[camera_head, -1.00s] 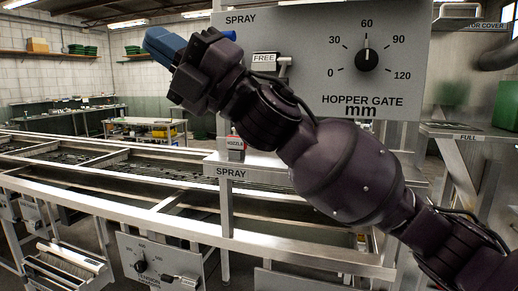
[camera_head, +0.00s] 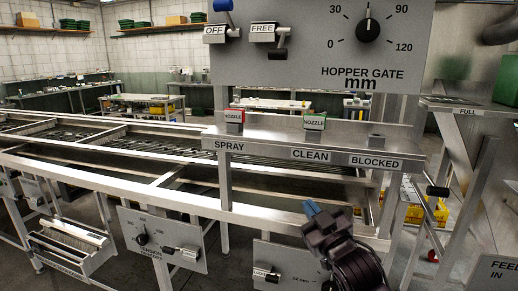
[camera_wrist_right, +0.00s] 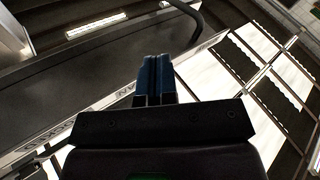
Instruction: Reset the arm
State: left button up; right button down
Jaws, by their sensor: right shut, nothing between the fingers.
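My right gripper (camera_head: 312,208) shows low in the head view, right of the middle, in front of the machine's lower rail. Its dark arm comes up from the bottom edge. In the right wrist view its blue fingers (camera_wrist_right: 155,78) lie side by side, shut with nothing between them. It looks apart from the panels and levers. My left gripper is not in view.
The hopper gate panel (camera_head: 300,60) stands above, with a dial (camera_head: 368,30) and levers. Below it is a shelf (camera_head: 270,140) labelled SPRAY, CLEAN and BLOCKED, holding nozzle blocks. A tension panel (camera_head: 163,240) hangs at lower left. The roller bed (camera_head: 90,145) runs left.

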jog(key=s+d+f+m+g+h, duration=0.1)
jog(key=s+d+f+m+h, duration=0.15)
jog(key=f, duration=0.35)
jog(key=s+d+f+m+g+h, duration=0.1)
jog(key=s+d+f, duration=0.1)
jog(key=d+f, duration=0.3)
jog(key=s+d+f+m+g+h, duration=0.2)
jog(key=s+d+f, duration=0.2)
jog(key=s+f, duration=0.8)
jog(key=s+d+f+m+g+h, duration=0.2)
jog(key=s+d+f+g, duration=0.1)
jog(key=s+f, duration=0.9)
jog(key=shift+d, duration=0.85)
jog(key=c, duration=1.8)
grip_release()
jog(key=shift+f, duration=0.1)
jog(key=shift+c, duration=0.2)
